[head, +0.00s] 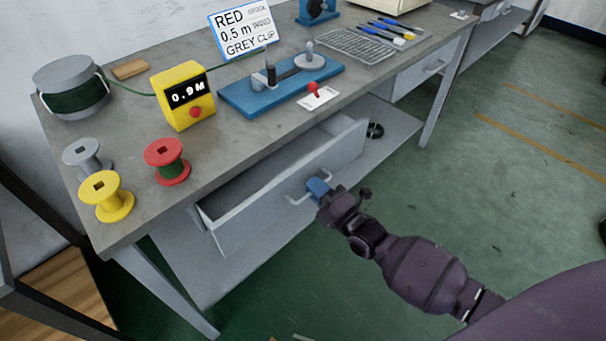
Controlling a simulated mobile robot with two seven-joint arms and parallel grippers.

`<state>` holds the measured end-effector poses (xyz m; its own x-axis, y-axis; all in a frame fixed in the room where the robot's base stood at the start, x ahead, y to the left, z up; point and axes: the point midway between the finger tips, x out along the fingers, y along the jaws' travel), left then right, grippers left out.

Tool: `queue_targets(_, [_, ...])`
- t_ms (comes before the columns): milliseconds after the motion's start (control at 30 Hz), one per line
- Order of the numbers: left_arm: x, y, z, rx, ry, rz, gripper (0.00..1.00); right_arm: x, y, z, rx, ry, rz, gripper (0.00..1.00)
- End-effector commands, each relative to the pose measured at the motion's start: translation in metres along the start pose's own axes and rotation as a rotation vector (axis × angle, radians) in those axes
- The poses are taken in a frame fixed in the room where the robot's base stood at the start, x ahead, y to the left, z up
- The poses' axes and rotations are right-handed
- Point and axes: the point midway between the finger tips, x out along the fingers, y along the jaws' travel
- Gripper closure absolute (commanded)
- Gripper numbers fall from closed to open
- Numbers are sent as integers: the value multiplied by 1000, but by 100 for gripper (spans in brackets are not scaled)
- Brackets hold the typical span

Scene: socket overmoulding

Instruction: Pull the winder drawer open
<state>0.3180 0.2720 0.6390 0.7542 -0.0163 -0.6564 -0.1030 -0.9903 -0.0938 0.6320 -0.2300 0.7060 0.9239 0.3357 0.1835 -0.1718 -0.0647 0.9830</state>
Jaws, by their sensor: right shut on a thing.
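The winder drawer (262,207) is a light grey drawer under the front edge of the workbench. It stands partly pulled out, and a strip of its inside shows along the top and at its left end. My right gripper (312,191) has blue fingers and is shut on the drawer's handle (296,200), a pale bar on the front face. The fingers hide part of the handle. My right arm reaches in from the lower right. My left gripper is not in the view.
On the workbench (235,152) stand yellow, red and grey spools, a yellow meter (183,95) reading 0.9M, a green cable reel (73,88) and a blue winder base (280,90). A second drawer (422,72) is shut at the right. The green floor at right is clear.

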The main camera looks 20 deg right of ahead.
Motion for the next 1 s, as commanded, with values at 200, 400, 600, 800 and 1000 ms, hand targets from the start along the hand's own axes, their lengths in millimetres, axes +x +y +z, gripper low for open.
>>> queue_targets(200, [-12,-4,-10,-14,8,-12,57,-60,18,1,-4,-2,3,100])
queue_targets(400, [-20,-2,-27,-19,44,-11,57,-115,26,0,-3,-2,3,100])
queue_targets(600, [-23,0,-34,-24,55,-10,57,-162,33,0,-1,-2,1,100])
queue_targets(800, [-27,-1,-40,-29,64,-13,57,-195,38,0,-1,-1,1,100])
queue_targets(1000, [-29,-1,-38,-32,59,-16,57,-213,40,0,1,-1,0,100])
